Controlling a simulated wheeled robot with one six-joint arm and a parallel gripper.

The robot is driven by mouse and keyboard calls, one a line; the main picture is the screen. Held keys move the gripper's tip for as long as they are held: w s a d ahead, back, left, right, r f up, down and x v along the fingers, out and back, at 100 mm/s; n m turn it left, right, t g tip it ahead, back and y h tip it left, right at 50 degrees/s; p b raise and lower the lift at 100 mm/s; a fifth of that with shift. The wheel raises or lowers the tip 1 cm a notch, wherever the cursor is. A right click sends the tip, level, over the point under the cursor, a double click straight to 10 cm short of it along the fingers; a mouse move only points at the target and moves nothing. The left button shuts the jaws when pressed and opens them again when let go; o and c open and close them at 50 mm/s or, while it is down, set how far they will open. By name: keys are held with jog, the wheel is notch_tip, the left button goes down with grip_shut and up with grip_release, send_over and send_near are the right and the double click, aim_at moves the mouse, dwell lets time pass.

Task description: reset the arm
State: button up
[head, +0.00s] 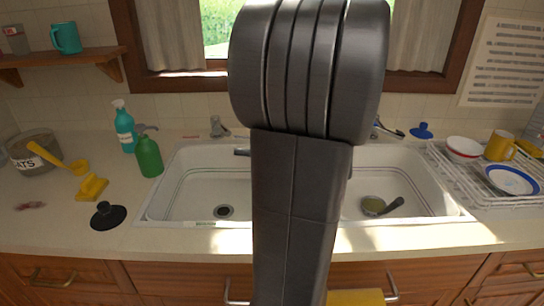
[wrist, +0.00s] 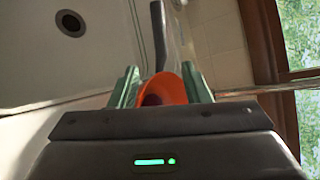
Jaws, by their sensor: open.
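My arm (head: 300,190) stands upright across the middle of the head view and hides the centre of the sink. My gripper (wrist: 159,67) does not show in the head view. In the wrist view its two green fingers are apart and open. A bright orange rounded thing (wrist: 168,84) with a dark hollow shows between the fingers. I cannot tell what it is, how far off it is, or whether a finger touches it.
A dish rack (head: 470,186) with dishes is right. The front counter strip is clear.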

dwell(0.4)
jog(key=x, duration=1.2)
jog(key=shift+r, duration=0.7)
jog(key=shift+d+r, duration=0.1)
